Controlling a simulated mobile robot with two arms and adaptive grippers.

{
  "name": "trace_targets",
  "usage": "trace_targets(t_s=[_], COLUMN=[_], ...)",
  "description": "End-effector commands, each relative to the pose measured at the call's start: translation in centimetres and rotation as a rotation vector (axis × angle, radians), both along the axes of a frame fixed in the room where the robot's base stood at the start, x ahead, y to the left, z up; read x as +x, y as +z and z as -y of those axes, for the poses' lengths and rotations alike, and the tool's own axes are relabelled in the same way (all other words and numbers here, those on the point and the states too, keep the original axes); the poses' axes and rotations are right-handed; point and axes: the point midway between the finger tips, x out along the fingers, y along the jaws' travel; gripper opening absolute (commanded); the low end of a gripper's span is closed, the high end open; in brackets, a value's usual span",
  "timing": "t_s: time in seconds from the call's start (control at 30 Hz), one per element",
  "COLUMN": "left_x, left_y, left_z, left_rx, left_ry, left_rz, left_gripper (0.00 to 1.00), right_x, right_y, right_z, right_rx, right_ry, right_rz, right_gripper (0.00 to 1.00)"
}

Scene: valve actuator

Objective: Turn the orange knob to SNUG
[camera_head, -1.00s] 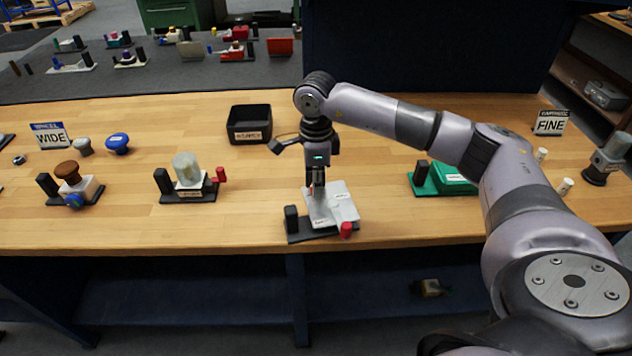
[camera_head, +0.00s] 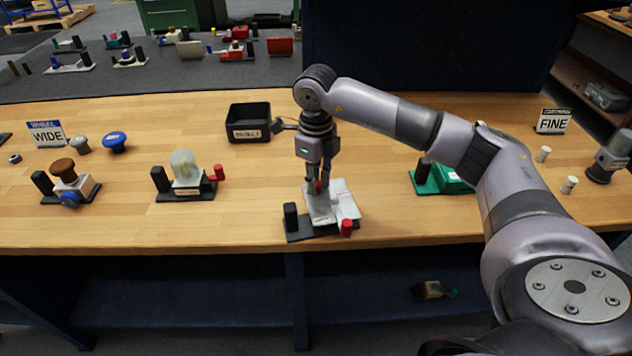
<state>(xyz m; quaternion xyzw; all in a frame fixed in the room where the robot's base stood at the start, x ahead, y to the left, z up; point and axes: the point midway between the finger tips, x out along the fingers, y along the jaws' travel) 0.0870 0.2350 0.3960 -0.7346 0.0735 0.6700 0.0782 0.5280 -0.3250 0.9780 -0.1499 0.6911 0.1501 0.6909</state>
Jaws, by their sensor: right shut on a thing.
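The orange knob (camera_head: 319,186) shows as a small orange patch between the fingers of my right gripper (camera_head: 318,190). The gripper points down from above and is shut on the knob, hiding most of it. The knob sits on a white and grey valve block (camera_head: 341,200) on a dark base plate (camera_head: 310,234), with a black post (camera_head: 291,217) at its left and a red knob (camera_head: 347,228) at its front right. Labels on the block are too small to read, so the knob's setting cannot be told. My left gripper is not in view.
A black bin (camera_head: 249,122) stands behind to the left. Left of the block are a unit with a clear cap (camera_head: 186,168) and one with a brown knob (camera_head: 63,167). A green unit (camera_head: 443,180) is to the right. The table's front edge is close before the block.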

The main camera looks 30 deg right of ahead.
Motion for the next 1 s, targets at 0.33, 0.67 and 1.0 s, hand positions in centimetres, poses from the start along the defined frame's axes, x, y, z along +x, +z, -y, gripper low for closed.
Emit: trace_targets(t_s=[0.33, 0.67, 1.0], left_x=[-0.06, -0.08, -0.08], left_y=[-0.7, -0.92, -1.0], left_z=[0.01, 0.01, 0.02], left_rx=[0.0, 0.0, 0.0], left_ry=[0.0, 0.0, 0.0], left_rz=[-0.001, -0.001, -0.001], left_gripper=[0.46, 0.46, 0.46], right_x=[0.03, 0.04, 0.02], right_y=[0.0, 0.05, 0.08], right_z=[0.0, -0.01, 0.0], right_rx=[0.001, 0.001, 0.0], right_ry=[-0.329, -0.595, -0.745], right_rz=[0.002, 0.002, 0.001], right_gripper=[0.0, 0.0, 0.0])
